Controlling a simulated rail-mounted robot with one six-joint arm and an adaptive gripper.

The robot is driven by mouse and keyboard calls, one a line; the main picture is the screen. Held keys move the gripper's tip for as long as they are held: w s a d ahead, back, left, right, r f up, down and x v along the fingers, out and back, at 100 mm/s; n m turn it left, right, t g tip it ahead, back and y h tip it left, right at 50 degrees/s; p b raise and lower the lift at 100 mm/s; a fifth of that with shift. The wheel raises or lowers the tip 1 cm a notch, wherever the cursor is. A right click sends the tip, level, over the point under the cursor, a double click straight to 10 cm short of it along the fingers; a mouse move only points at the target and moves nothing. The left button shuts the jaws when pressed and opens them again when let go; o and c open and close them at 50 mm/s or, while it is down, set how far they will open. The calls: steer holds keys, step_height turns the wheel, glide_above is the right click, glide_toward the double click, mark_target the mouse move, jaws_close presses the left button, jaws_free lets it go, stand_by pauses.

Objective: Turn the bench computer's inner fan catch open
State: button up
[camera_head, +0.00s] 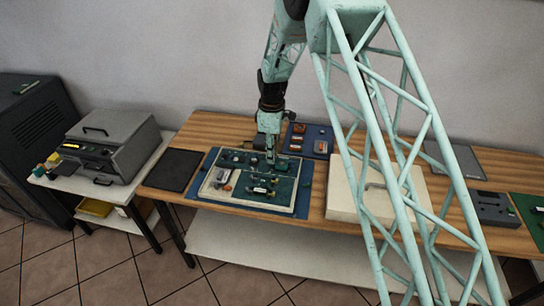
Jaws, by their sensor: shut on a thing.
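The bench computer (287,186) lies open on a blue mat on the wooden bench. It is a pale-edged, flat case with a dark green board carrying several small parts. My gripper (271,160) points straight down at the back right part of the board, with its fingertips low among the parts there. It is shut on a small part, apparently the inner fan catch. The catch itself is hidden by the fingers and too small to make out, so its angle cannot be told.
A dark pad (173,170) lies left of the computer. A blue tray (321,141) with orange parts is behind it. A cream box (343,198) stands to the right, partly behind my arm. A grey machine (118,135) stands on a white side table.

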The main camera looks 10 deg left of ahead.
stand_by(0.5)
steer(key=o, duration=0.8)
steer(key=shift+o, duration=0.2)
steer(key=shift+r, duration=0.1)
step_height(320, 180, up, 12)
stand_by(0.5)
